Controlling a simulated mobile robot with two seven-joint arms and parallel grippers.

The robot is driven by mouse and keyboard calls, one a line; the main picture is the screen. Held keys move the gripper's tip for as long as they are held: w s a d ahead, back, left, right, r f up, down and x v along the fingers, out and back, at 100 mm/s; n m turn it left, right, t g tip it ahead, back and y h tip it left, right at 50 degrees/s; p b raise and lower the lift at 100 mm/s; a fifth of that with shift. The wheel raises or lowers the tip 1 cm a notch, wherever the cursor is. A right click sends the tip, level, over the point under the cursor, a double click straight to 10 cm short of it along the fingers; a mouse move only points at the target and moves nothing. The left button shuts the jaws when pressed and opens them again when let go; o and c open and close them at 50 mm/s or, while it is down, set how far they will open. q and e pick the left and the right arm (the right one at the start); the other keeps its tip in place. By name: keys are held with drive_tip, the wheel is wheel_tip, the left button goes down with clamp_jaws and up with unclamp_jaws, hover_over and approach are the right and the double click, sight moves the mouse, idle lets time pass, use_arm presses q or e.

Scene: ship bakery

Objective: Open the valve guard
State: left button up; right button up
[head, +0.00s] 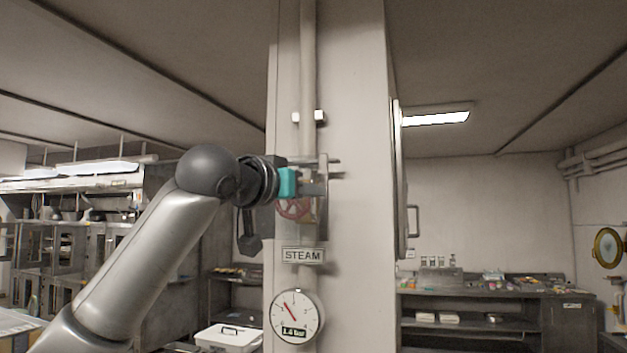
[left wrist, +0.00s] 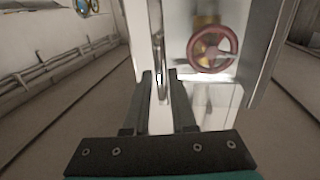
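The valve guard (head: 323,205) is on the pale column, a clear panel with metal edges. The red valve wheel (head: 292,208) shows beside my gripper in the head view and right of the fingers in the left wrist view (left wrist: 213,48). My left gripper (head: 326,168) is at the guard's upper part. In the left wrist view its fingers (left wrist: 160,76) are apart, one on each side of a slim upright metal bar (left wrist: 157,35), apparently the guard's handle. A gap seems to show beside the bar; contact is unclear. My right gripper is out of view.
A STEAM sign (head: 303,255) and a round pressure gauge (head: 297,316) are below the guard on the column (head: 355,200). A vertical pipe (head: 308,60) runs above it. A dark workbench (head: 480,292) stands behind at right, and a white box (head: 228,337) lower left.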

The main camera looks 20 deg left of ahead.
use_arm(q)
drive_tip(key=shift+x, duration=1.05)
clamp_jaws()
idle(0.7)
